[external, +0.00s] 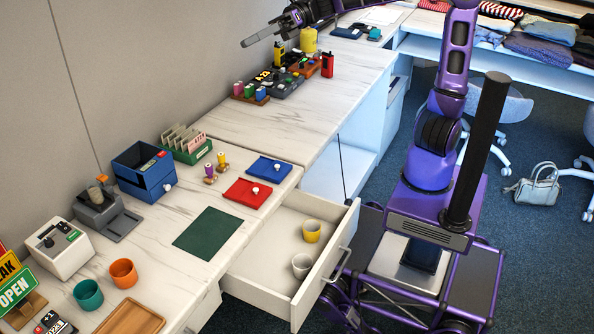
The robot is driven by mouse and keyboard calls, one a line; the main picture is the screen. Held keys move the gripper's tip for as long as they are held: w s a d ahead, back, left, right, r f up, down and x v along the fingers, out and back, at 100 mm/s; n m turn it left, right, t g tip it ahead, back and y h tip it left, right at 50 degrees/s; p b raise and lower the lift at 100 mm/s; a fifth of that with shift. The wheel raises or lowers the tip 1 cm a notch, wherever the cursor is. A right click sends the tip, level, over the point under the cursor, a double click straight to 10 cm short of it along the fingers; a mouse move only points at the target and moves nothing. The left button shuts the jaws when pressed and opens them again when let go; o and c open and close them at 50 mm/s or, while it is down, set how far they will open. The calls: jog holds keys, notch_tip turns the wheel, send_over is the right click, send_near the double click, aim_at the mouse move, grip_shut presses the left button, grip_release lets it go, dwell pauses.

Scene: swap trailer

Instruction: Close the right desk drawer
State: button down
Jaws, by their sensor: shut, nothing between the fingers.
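The desk drawer (268,277) is pulled far out from under the marble-topped desk (213,247). Its front panel with a bar handle (340,265) faces my base at the right. A yellow cup (312,231) and a white cup (301,266) stand inside it. My gripper (246,43) is at the top left of my raised arm, high above the back of the counter and far from the drawer. Its fingers are together and hold nothing. Part of my arm is cut off by the top edge.
My base stands close to the drawer front. On the desk are a green mat (208,233), a red tray (254,192), a blue tray (269,168), a teal cup (88,294) and an orange cup (124,273). A white handbag (538,185) lies on the floor at right near chairs.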

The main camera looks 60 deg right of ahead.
jog(key=w+d+f+m+t+h, duration=0.35)
jog(key=w+f+h, duration=0.25)
jog(key=w+f, duration=0.25)
jog(key=s+d+f+n+g+h, duration=0.1)
jog(key=s+d+f+n+g, duration=0.15)
jog(key=f, duration=0.45)
jog(key=s+d+f+n+g+h, duration=0.1)
jog(key=s+d+f+n+g, duration=0.15)
jog(key=f, duration=0.45)
jog(key=s+d+f+n+g+h, duration=0.1)
jog(key=s+d+f+n+g, duration=0.15)
jog(key=f, duration=0.55)
jog(key=s+d+f+n+g+y, duration=0.2)
jog(key=s+d+f+g+y, duration=0.15)
jog(key=s+d+g, duration=0.45)
jog(key=s+d+f+n+g+y, duration=0.25)
jog(key=s+f, duration=0.25)
jog(key=s, duration=0.6)
jog(key=s+d+f+m+t+y+p, duration=0.1)
jog(key=s+d+f+m+t+y, duration=0.1)
jog(key=s+f+m+t+y, duration=0.6)
jog(key=s+a+f+m+t+h+p, duration=0.1)
jog(key=s+a+f+m+t+h, duration=0.2)
jog(key=s+f+m+t, duration=0.65)
jog(key=w+a+r+m+g, duration=0.2)
jog(key=w+a+g, duration=0.2)
jog(key=w+a, duration=0.5)
jog(key=shift+a+r+p, duration=0.15)
jog(key=shift+a+p, duration=0.2)
jog(key=shift+a, duration=0.15)
